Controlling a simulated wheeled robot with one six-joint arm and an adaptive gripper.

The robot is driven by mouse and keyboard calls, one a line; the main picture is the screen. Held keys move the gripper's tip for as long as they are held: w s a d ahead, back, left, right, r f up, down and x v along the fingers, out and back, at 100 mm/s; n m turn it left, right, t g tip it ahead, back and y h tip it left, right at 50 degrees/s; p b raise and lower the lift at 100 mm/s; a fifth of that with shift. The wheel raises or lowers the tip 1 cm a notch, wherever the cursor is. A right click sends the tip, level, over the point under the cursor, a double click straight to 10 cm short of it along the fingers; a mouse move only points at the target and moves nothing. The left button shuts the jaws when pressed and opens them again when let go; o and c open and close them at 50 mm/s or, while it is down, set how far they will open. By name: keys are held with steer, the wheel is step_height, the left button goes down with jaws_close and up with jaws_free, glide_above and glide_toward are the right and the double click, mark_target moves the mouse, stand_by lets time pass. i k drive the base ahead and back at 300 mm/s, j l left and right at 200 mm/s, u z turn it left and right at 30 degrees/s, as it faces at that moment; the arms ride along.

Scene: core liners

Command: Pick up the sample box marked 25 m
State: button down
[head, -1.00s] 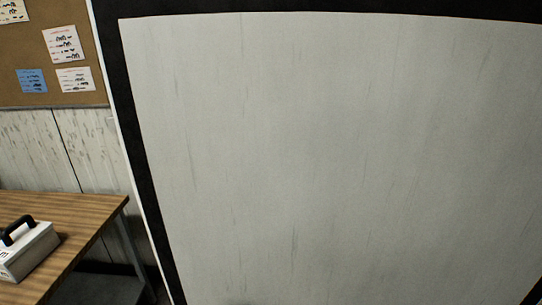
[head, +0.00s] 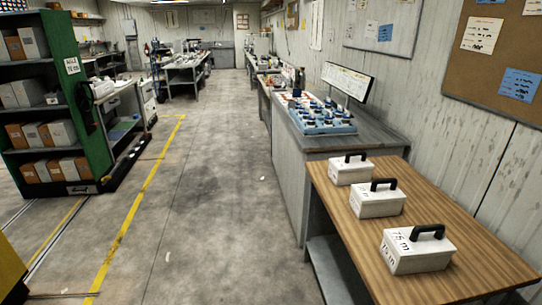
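Three white sample boxes with black handles stand in a row on a wooden-topped table (head: 450,262) at the right of the head view. The nearest box (head: 417,253) carries a marking that looks like 75 m. The middle box (head: 377,203) and the far box (head: 350,171) have markings too small to read, so I cannot tell which is marked 25 m. All three stand upright and apart from my body. My gripper is not in view.
A grey counter (head: 345,135) with a blue rack (head: 323,117) and a monitor (head: 347,82) adjoins the table's far end. A green shelf (head: 75,95) with boxes stands at left.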

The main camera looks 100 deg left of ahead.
mark_target(355, 168)
steer(key=u, duration=2.15)
steer(key=i+j, duration=0.85)
steer(key=i, duration=0.15)
